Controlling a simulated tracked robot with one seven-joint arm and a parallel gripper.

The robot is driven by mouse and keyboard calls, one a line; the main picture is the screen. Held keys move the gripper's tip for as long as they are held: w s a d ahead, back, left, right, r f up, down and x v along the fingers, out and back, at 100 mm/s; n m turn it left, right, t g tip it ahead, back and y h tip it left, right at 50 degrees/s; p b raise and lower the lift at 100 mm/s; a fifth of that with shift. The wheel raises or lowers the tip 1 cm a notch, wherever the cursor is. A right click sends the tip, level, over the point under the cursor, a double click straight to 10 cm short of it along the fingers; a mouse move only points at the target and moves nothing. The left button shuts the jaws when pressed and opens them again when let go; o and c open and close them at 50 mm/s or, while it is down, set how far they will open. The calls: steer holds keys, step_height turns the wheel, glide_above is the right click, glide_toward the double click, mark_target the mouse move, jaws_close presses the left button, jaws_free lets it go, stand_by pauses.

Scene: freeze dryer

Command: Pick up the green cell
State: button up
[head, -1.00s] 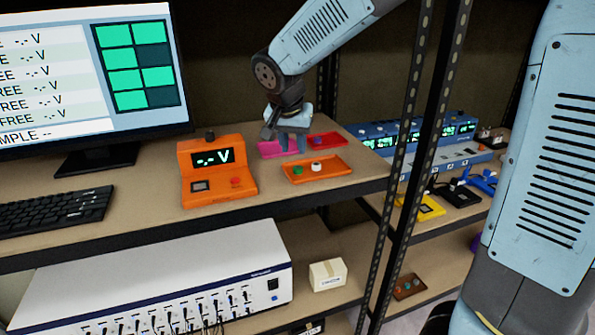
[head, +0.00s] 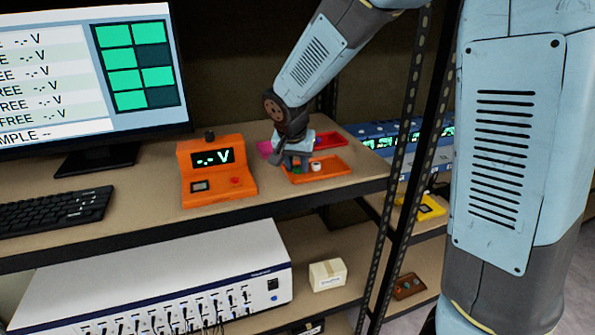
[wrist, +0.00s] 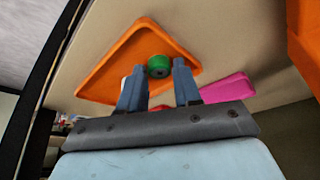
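The green cell (wrist: 159,66) sits on the orange tray (wrist: 146,32). In the wrist view it lies just beyond and between my two fingertips. In the head view the green cell (head: 297,168) shows only as a small patch beside my fingers. My gripper (wrist: 158,75) is open, with its fingers apart; it also shows low over the left part of the tray in the head view (head: 290,168). A white cell (head: 316,166) stands on the same tray, to the right of the green one, mostly hidden behind a finger in the wrist view.
An orange voltage meter (head: 217,170) stands left of the tray. A pink tray (head: 265,148) and a red tray (head: 327,140) lie behind. A dark shelf post (head: 398,200) rises on the right. A monitor (head: 85,75) and keyboard (head: 55,210) are at the left.

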mark_target(297, 168)
steer(key=shift+c, duration=0.4)
jaws_close()
step_height(297, 168, up, 9)
steer(key=shift+r, duration=0.2)
steer(key=shift+f, duration=0.15)
